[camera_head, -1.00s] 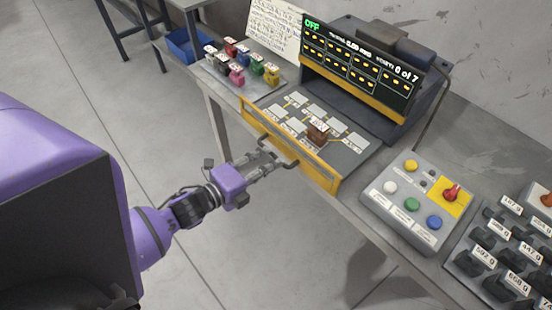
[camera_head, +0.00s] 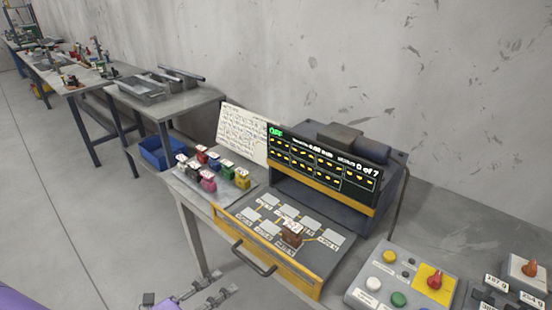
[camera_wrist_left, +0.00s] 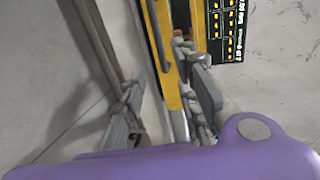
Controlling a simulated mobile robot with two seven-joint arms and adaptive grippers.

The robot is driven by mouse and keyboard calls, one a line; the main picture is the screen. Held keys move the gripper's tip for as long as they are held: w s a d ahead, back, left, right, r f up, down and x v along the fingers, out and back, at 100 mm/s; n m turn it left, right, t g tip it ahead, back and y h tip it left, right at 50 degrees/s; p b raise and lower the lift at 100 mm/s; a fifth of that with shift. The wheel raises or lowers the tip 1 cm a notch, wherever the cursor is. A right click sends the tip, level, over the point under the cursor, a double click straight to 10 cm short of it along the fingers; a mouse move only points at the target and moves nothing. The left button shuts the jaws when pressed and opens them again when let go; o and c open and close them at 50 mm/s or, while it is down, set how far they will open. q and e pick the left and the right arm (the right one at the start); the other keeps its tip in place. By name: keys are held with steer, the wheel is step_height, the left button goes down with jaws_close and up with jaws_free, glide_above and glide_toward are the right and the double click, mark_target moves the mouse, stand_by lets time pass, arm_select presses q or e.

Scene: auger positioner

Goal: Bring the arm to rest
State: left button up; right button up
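My left gripper (camera_head: 226,283) is at the bottom of the head view, its two fingers spread and nothing between them. In the left wrist view its fingers (camera_wrist_left: 163,85) stand apart on either side of the yellow drawer front. The dark drawer handle (camera_head: 253,259) is a little up and right of the fingertips in the head view, with a visible gap. The yellow-fronted drawer (camera_head: 300,277) carries labelled pads and one brown block (camera_head: 292,233). Most of the left arm is cut off by the bottom edge. My right gripper is not in view.
A machine with a display (camera_head: 325,160) reading OFF stands behind the drawer. Several coloured blocks stand on a tray (camera_head: 222,192) at left. A button panel (camera_head: 375,272) and weights are at right. Open floor (camera_head: 90,220) lies left of the table.

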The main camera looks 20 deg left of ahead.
arm_select(q)
steer(key=s+a+f+n+g+y+p, duration=0.1)
steer(key=s+f+n+g+y, duration=0.4)
steer(key=f+n, duration=0.6)
steer(key=s+d+f+n+g+p, duration=0.1)
steer(key=s+d+f+n+p, duration=0.2)
steer(key=s+d+n, duration=0.5)
steer(key=s+n, duration=0.2)
steer(key=s, duration=0.2)
steer(key=shift+s+d+n, duration=0.3)
steer(key=shift+s, duration=0.05)
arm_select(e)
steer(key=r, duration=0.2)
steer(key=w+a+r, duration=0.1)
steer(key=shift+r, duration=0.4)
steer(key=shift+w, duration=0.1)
arm_select(q)
steer(key=shift+w+r, duration=0.1)
steer(key=shift+w, duration=0.15)
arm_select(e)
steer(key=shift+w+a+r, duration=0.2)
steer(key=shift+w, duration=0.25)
